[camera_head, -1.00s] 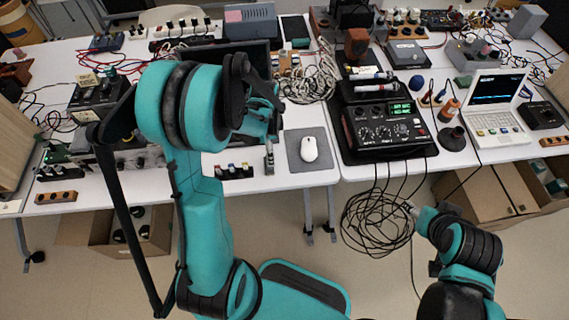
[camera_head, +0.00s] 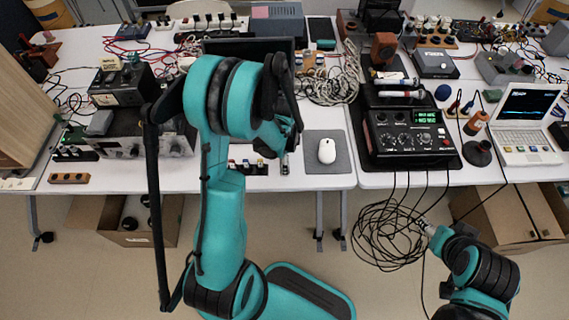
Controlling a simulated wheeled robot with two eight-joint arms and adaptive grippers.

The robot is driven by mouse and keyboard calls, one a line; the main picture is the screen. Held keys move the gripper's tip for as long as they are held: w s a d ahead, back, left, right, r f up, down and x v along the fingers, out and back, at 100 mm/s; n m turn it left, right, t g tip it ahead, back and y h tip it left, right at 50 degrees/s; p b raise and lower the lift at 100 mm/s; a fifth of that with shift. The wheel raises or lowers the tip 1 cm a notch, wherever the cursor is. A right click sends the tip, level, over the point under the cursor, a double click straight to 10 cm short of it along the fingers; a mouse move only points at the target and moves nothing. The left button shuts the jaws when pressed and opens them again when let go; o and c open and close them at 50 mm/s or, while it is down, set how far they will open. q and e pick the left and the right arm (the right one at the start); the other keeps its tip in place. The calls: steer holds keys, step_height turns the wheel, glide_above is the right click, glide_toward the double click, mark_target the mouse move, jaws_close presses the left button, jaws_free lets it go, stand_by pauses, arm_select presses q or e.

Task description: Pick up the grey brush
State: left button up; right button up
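I cannot make out a grey brush for certain in the head view. My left gripper (camera_head: 284,162) hangs over the table's front edge, just left of the grey mouse pad (camera_head: 341,168) with the white mouse (camera_head: 326,151). Its fingers are small and partly hidden behind my teal forearm, so I cannot tell whether it is open or shut, or whether it holds anything. My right gripper (camera_head: 425,226) is low at the right, in front of the table edge, beside the coil of black cable (camera_head: 380,236). Its opening is too small to read.
A black meter unit (camera_head: 408,139) with green digits stands right of the mouse pad. A white laptop (camera_head: 527,130) is at the right. A black box with a gauge (camera_head: 119,86) is at the left. Cardboard boxes (camera_head: 500,228) stand under the tables. Cables and small devices crowd the tabletop.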

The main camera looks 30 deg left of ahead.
arm_select(q)
steer(key=c, duration=0.5)
steer(key=shift+s+d, duration=0.1)
steer(key=shift+s, duration=0.05)
steer(key=shift+c, duration=1.1)
steer(key=shift+r, duration=0.1)
steer(key=shift+r, duration=0.3)
steer(key=c, duration=0.3)
steer(key=r+p, duration=0.1)
steer(key=r, duration=0.1)
steer(key=r+p, duration=0.1)
steer(key=r, duration=0.1)
steer(key=shift+d, duration=0.4)
steer(key=d+r+p, duration=0.1)
steer(key=d+r, duration=0.1)
steer(key=d, duration=0.1)
steer(key=d+r+p, duration=0.1)
steer(key=d+r, duration=0.1)
steer(key=d, duration=0.2)
steer(key=d+r+p, duration=0.1)
steer(key=d+r, duration=0.1)
steer(key=d, duration=0.1)
steer(key=shift+w+d+r, duration=0.1)
steer(key=shift+w+d, duration=0.1)
steer(key=shift+d, duration=0.15)
